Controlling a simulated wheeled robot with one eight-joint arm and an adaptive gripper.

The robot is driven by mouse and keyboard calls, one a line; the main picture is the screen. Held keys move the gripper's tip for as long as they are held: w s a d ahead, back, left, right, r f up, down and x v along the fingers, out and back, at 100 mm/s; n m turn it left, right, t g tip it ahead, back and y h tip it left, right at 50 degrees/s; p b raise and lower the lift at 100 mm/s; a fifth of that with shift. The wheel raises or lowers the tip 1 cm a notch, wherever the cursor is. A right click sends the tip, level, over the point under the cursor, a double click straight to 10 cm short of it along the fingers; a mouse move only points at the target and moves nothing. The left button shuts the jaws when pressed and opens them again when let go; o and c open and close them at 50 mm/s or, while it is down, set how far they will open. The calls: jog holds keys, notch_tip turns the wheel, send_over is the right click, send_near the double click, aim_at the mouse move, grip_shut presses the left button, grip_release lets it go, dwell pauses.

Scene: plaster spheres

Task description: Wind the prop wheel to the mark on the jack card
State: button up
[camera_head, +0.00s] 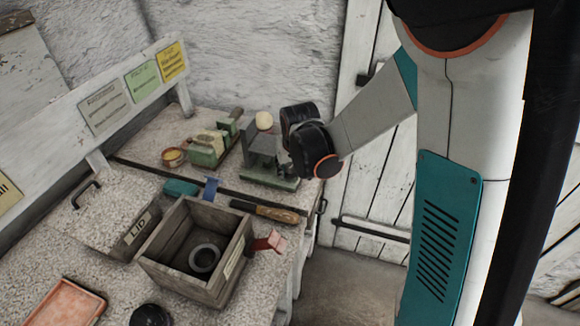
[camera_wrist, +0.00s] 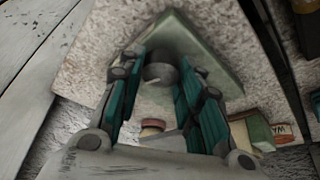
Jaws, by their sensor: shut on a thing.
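The jack stand (camera_head: 262,178) has a green base and a grey upright, with a small cream ball (camera_head: 264,120) on top. It stands near the bench's right edge. My gripper (camera_head: 288,168) reaches it from the right and hides part of it. In the wrist view, my gripper's teal fingers (camera_wrist: 160,85) are shut on a round grey part, which looks like the prop wheel (camera_wrist: 160,68). Any mark on the wheel is too small to see. A white card (camera_head: 104,108), a green card (camera_head: 142,82) and a yellow card (camera_head: 172,62) hang at the back. I cannot read which is the jack card.
A green device (camera_head: 210,147) stands left of the jack. A wooden box (camera_head: 165,265) holding a dark ring (camera_head: 204,259), a lid (camera_head: 100,205), a wooden-handled tool (camera_head: 264,212) and a pink tray (camera_head: 68,303) are nearer. The bench ends at the right, before a white door.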

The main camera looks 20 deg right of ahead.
dwell(0.3)
jog(key=o, duration=1.1)
jog(key=shift+c, duration=0.2)
jog(key=shift+n, duration=0.3)
jog(key=n+y, duration=0.1)
jog(key=n, duration=0.2)
jog(key=shift+d+n+y, duration=0.1)
jog(key=shift+n+y, duration=0.3)
jog(key=n+g+y, duration=0.1)
jog(key=n, duration=0.3)
jog(key=shift+w+d, duration=0.1)
jog(key=n+g, duration=0.1)
jog(key=n, duration=0.1)
jog(key=n+y, duration=0.1)
jog(key=n, duration=0.2)
jog(key=shift+g+y, duration=0.3)
jog(key=shift+g, duration=0.1)
jog(key=n, duration=0.2)
jog(key=n+g, duration=0.1)
jog(key=n, duration=0.1)
jog(key=shift+w+n+g+y, duration=0.15)
jog(key=shift+n+g+y, duration=0.15)
jog(key=shift+n, duration=0.1)
jog(key=p+v, duration=0.4)
jog(key=v, duration=0.9)
jog(key=shift+r+p, duration=0.35)
jog(key=shift+p, duration=0.05)
